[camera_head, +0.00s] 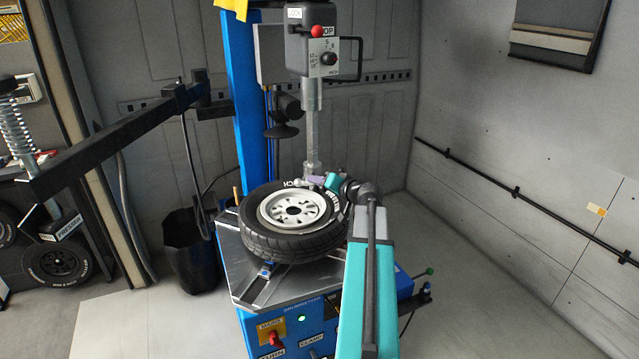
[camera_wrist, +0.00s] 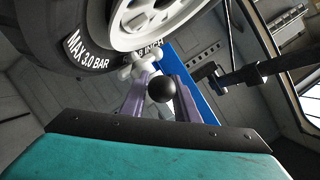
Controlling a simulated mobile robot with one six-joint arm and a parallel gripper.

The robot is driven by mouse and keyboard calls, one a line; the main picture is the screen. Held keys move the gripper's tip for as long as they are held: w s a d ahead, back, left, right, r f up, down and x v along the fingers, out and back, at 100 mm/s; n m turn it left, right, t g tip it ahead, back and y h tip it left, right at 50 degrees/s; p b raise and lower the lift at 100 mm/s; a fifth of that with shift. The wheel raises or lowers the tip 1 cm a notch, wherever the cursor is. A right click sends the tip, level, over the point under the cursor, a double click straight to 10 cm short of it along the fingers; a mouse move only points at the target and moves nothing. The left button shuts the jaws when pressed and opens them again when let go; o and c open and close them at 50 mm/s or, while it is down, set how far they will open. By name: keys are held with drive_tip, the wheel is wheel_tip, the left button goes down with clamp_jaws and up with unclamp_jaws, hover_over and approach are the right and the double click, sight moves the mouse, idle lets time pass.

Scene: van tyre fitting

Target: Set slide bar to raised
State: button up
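The slide bar (camera_head: 312,135) is a grey vertical bar hanging below the dark control box of the tyre machine. Its lower end, with the pale metal head (camera_head: 313,172), is down at the tyre's far rim. A pale jointed metal piece (camera_wrist: 140,64) shows beside the wheel in the wrist view. My gripper (camera_head: 319,180) is at the bar's lower end, by the tyre. In the wrist view its purple fingers (camera_wrist: 160,82) stand apart, with a black ball knob (camera_wrist: 161,89) between them. I cannot tell whether they press on it.
The tyre with its white rim (camera_head: 295,208) lies flat on the machine's turntable (camera_head: 243,272), close beside my gripper. A blue column (camera_head: 241,100) stands behind. A black arm (camera_head: 120,135) reaches out at left.

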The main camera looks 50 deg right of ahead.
clamp_jaws()
drive_tip(key=shift+r, duration=0.15)
wheel_tip(320, 180, up, 16)
drive_tip(key=p, duration=0.1)
idle(0.5)
drive_tip(key=shift+w+r, duration=0.1)
drive_tip(key=shift+r, duration=0.05)
unclamp_jaws()
